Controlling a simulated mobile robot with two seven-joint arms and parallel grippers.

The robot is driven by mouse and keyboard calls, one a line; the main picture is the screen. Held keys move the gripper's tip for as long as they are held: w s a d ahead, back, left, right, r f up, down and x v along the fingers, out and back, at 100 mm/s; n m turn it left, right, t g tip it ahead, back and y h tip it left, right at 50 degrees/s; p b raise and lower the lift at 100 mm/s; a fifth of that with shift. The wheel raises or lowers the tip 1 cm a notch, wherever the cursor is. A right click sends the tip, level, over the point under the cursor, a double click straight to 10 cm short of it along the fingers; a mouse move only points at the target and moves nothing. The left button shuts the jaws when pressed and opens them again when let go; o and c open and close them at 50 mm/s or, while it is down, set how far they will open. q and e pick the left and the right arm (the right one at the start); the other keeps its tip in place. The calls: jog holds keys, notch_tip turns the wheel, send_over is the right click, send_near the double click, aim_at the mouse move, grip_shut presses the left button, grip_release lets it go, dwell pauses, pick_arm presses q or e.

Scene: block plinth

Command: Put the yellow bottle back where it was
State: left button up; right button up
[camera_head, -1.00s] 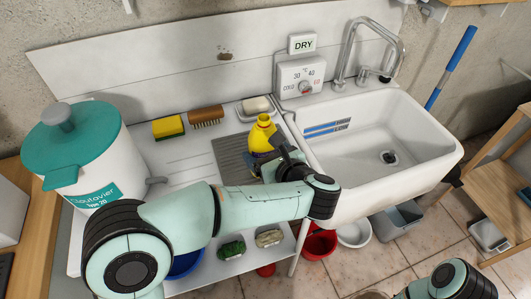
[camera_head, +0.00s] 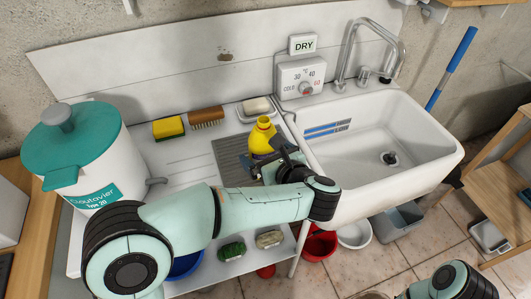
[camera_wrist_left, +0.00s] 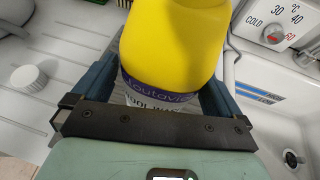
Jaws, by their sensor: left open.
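The yellow bottle (camera_head: 262,137) stands upright on the grey ribbed mat (camera_head: 230,150), just left of the sink. Its label shows in the wrist view, below the yellow body (camera_wrist_left: 170,45). My left gripper (camera_head: 270,163) is open, with its blue fingers on either side of the bottle's lower part. In the wrist view the bottle is between the fingers; I cannot tell whether either one touches it. The bottle's base is hidden by the gripper. My right gripper is out of view.
The white sink (camera_head: 440,150) is to the right. A sponge (camera_head: 168,128), a brush (camera_head: 206,117) and a soap dish (camera_head: 258,107) sit behind. A white urn with a teal lid (camera_head: 70,135) is at left. A small white ribbed cap (camera_wrist_left: 28,78) lies on the drainboard.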

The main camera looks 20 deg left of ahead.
pick_arm(q)
jog(key=v, duration=1.2)
